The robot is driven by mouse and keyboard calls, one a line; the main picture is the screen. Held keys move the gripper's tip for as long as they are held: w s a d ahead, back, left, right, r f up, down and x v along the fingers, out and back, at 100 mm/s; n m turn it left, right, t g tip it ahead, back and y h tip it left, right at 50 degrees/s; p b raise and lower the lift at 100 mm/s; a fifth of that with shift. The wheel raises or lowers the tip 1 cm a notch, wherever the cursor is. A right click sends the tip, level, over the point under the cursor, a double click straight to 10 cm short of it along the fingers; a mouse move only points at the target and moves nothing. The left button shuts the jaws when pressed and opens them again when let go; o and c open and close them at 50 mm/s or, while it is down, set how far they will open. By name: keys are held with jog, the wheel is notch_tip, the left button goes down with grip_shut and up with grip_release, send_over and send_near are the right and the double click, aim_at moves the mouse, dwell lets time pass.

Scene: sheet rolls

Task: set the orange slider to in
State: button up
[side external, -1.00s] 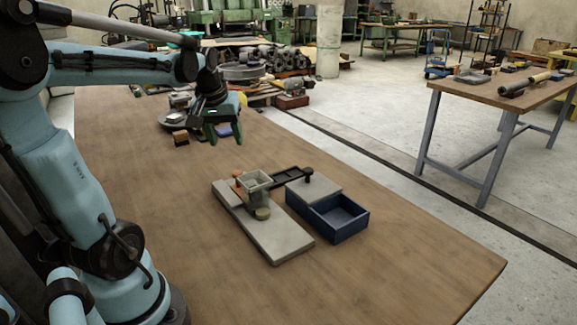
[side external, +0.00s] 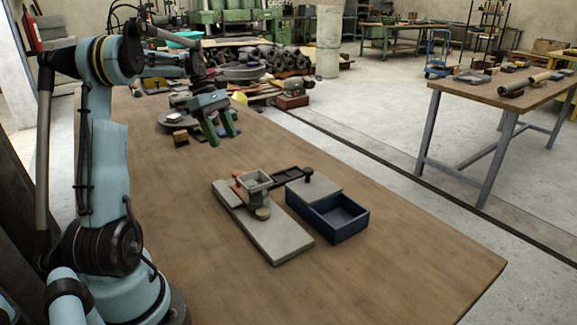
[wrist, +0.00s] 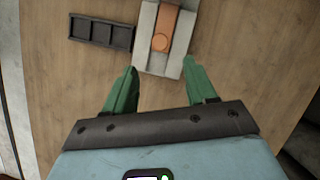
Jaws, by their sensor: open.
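A black divided tray (side external: 290,173) with a dark knob adjoins the fixture. It also shows in the wrist view (wrist: 100,32). A dark blue open box (side external: 345,226) stands to the right. Clutter lies at the table's far end. The front of the wooden table (side external: 400,270) is clear.

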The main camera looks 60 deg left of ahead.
aim_at(237, 172)
jog(key=x, duration=0.9)
jog(key=shift+d+f, duration=0.15)
jog(key=shift+f, duration=0.25)
grip_shut()
